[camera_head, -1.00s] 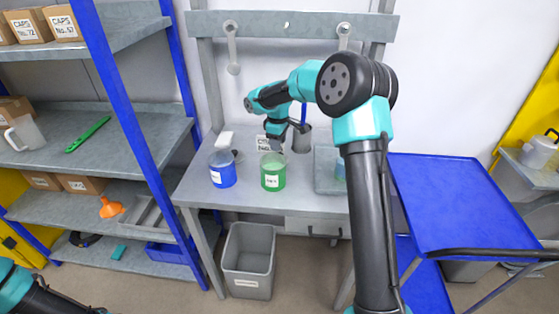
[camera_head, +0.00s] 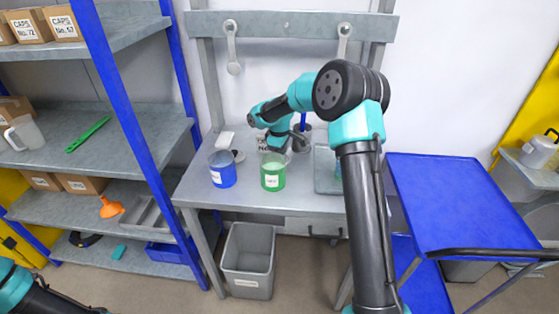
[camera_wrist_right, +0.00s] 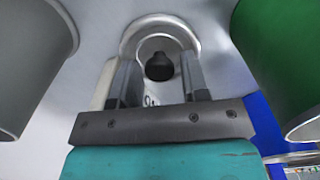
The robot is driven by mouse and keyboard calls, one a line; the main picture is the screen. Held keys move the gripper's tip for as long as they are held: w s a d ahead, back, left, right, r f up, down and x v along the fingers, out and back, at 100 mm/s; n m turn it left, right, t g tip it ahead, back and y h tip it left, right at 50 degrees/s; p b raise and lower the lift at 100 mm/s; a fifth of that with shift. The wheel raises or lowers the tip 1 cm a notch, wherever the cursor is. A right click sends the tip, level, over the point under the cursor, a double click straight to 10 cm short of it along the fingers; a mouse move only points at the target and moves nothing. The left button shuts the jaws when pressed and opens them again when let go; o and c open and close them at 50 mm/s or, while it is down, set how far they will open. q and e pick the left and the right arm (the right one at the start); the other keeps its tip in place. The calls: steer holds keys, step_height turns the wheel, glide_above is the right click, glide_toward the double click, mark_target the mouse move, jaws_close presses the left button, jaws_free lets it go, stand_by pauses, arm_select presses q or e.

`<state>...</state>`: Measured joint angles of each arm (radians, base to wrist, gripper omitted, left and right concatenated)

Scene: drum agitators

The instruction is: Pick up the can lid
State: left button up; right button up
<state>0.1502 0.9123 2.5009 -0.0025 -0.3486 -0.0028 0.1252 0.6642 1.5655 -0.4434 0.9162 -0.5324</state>
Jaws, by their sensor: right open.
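The can lid (camera_wrist_right: 132,38) is a round grey metal disc with a black knob (camera_wrist_right: 160,68), seen in the right wrist view. My right gripper (camera_wrist_right: 161,76) is open, with one finger on each side of the knob and a gap between. I cannot tell the exact height of the fingertips over the lid. In the head view my right gripper (camera_head: 275,146) is low over the workbench behind the green can (camera_head: 273,178), and its fingertips are partly hidden. Of my left arm only a part shows at the bottom left corner; its gripper is out of view.
The green can stands close on the right in the wrist view, a grey container (camera_wrist_right: 30,65) on the left. A blue can (camera_head: 222,175) stands on the workbench (camera_head: 225,198). A grey tray (camera_head: 325,180) lies to the right. A grey bin (camera_head: 248,260) stands below.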

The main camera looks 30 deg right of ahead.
steer(key=c, duration=0.7)
steer(key=shift+r, duration=0.1)
step_height(320, 180, up, 10)
steer(key=shift+f, duration=0.1)
stand_by(0.6)
